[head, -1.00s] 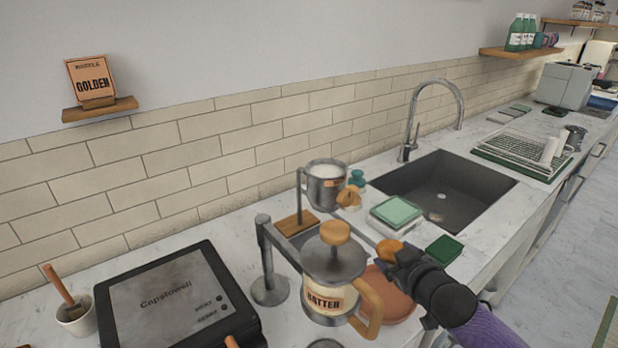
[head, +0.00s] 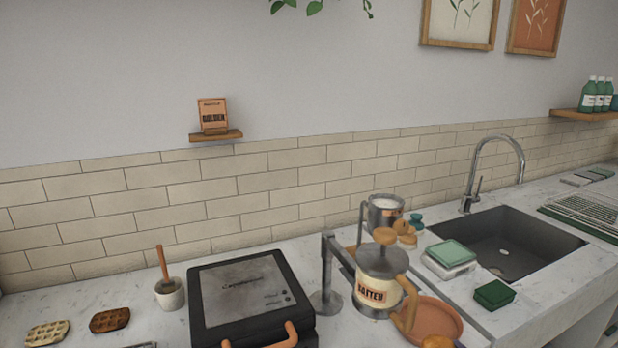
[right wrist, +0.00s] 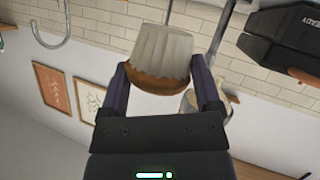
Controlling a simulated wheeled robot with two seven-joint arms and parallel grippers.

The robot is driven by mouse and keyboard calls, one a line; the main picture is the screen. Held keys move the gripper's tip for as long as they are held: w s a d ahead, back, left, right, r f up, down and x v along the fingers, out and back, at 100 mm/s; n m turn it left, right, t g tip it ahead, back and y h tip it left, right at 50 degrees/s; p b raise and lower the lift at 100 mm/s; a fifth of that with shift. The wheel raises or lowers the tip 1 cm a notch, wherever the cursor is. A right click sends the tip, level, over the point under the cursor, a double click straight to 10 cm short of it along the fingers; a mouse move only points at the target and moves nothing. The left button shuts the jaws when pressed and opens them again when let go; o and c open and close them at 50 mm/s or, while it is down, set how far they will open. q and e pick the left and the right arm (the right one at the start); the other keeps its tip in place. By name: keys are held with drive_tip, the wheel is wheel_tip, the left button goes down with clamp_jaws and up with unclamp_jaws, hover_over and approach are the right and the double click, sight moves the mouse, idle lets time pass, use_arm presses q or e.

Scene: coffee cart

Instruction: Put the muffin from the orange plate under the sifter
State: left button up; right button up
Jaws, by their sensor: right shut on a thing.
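The muffin, with a pale fluted wrapper and brown top, shows upside down in the right wrist view (right wrist: 158,60). My right gripper (right wrist: 162,78) is shut on it, one finger on each side. In the head view an orange-brown top, likely this muffin (head: 437,342), shows at the bottom edge, near the orange plate (head: 447,312). The plate's visible part is bare. The sifter (head: 385,208) is a metal cup of white powder on a stand at the back. The space below it is partly hidden by the batter dispenser. My left gripper is not in view.
The batter dispenser (head: 378,270) hangs on a post between the plate and the sifter. A black waffle iron (head: 250,300) stands to its left. A scale with a green top (head: 451,253), a dark green block (head: 494,295) and the sink (head: 510,240) lie to the right.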

drive_tip(key=s+a+r+m+h+b, duration=0.1)
drive_tip(key=s+a+r+b, duration=0.1)
drive_tip(key=s+a, duration=0.45)
drive_tip(key=s+a+r+m+g+h+b, duration=0.1)
drive_tip(key=s+a+r+m+h, duration=0.1)
drive_tip(key=s+r+m+h, duration=0.3)
drive_tip(key=shift+s+g+h+b, duration=0.3)
drive_tip(key=shift+g+h+b, duration=0.1)
drive_tip(key=shift+h, duration=0.1)
drive_tip(key=shift+a, duration=0.15)
